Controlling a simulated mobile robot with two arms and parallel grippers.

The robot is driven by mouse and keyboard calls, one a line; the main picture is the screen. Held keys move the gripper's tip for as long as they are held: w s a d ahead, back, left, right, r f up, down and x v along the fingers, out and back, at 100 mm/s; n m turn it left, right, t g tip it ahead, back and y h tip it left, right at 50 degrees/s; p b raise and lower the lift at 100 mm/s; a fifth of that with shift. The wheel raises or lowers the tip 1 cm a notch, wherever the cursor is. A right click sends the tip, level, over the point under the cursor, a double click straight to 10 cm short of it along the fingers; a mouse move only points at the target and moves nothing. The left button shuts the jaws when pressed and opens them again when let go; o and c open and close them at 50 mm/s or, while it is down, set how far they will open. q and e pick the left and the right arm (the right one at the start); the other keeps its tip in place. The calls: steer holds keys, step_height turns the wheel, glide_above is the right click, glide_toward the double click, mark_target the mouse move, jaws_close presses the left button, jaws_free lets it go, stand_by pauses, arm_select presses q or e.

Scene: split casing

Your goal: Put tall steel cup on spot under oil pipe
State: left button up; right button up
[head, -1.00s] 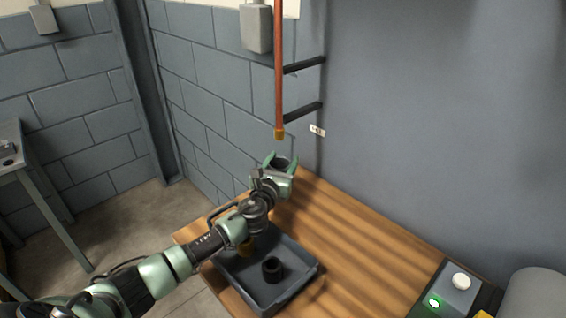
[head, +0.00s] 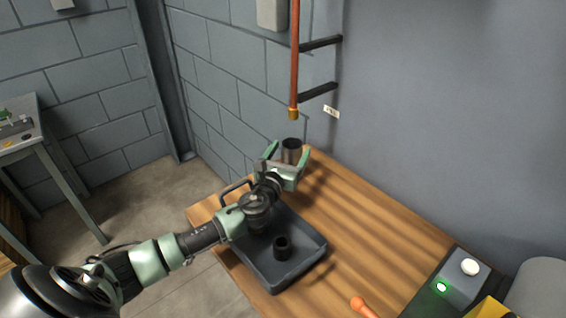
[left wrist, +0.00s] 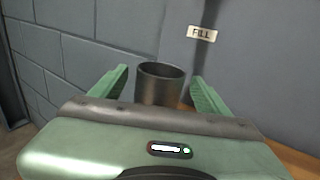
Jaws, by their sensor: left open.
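The tall steel cup (head: 291,151) stands upright at the far corner of the wooden table, just below the brass end of the copper oil pipe (head: 294,70). My left gripper (head: 287,155) is open, with one green finger on each side of the cup. In the left wrist view the cup (left wrist: 160,85) sits between the spread fingers (left wrist: 160,80), with a gap on both sides. The spot under the pipe is hidden by the cup and gripper. My right gripper is not in view.
A dark tray (head: 310,262) under my left arm holds a short black cup (head: 282,247). A FILL label (head: 331,112) is on the wall beside the pipe. A box with a lit green button (head: 441,287) and an orange object (head: 363,306) are at the front right. The table's middle is clear.

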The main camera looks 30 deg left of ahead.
arm_select(q)
steer(key=s, duration=0.4)
steer(key=s+d, duration=0.1)
steer(key=s, duration=0.1)
steer(key=shift+s+d, duration=0.1)
steer(key=shift+s, duration=0.15)
stand_by(2.1)
